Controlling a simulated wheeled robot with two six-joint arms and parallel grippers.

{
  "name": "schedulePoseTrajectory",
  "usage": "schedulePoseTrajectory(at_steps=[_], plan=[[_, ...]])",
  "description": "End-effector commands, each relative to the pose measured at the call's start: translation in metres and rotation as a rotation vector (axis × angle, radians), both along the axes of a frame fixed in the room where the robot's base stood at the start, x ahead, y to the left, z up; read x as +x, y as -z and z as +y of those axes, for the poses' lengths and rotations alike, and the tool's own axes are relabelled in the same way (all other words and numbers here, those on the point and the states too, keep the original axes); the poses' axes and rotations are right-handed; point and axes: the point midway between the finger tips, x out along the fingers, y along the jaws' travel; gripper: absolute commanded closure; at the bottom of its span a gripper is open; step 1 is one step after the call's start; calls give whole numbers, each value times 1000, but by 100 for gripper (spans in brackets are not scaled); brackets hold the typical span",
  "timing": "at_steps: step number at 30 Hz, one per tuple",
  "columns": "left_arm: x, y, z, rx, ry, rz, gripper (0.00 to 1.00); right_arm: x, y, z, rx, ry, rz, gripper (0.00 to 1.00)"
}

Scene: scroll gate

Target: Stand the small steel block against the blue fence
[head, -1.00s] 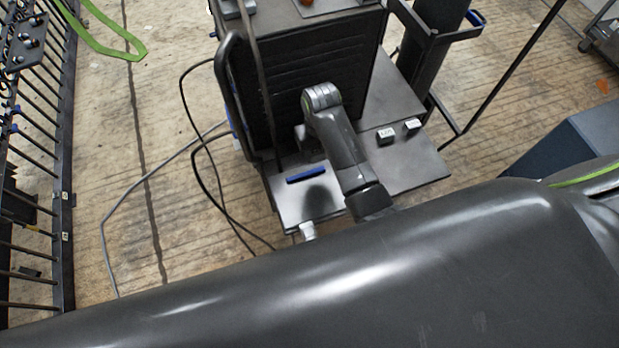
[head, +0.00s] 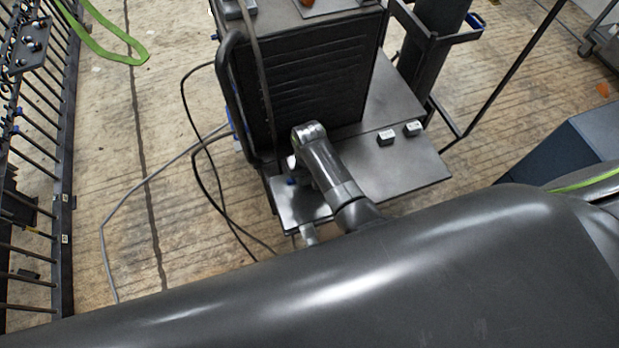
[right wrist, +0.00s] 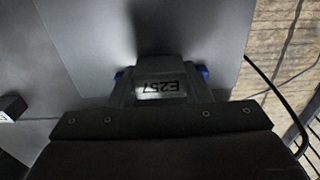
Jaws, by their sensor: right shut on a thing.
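The small steel block (right wrist: 160,90), marked E257, is between the fingers of my right gripper (right wrist: 163,80) in the right wrist view. The gripper is shut on it. The blue fence shows as a blue end (right wrist: 203,73) just beyond the right finger, with another bit at the left finger; its middle is hidden behind the block. I cannot tell whether block and fence touch. In the head view only a small piece of the fence (head: 291,181) shows beside my right wrist, which hides the block. My left gripper is not in view.
Two small labelled blocks (head: 386,137) (head: 412,129) stand on the grey plate (head: 415,165), right of my arm. A dark ribbed cabinet (head: 305,85) rises behind. Cables (head: 215,190) hang at the left. The plate's front right part is clear.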

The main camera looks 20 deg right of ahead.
Motion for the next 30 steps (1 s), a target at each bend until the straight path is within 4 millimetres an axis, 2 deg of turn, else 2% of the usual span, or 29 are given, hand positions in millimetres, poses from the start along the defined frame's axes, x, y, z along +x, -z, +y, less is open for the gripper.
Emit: schedulePoseTrajectory(at_steps=[1,5,6,11,22,26,30], plan=[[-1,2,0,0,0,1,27,-10,12,-1,-1,2,26,100],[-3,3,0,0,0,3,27,-12,14,-2,0,2,30,100],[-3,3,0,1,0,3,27,-13,15,-2,0,2,32,54],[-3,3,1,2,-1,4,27,-11,13,-2,-1,2,29,33],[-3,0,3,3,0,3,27,-9,4,-1,0,1,23,33],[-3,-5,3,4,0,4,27,-8,-13,0,0,1,20,33],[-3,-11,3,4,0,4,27,-8,-41,0,1,2,17,33]])
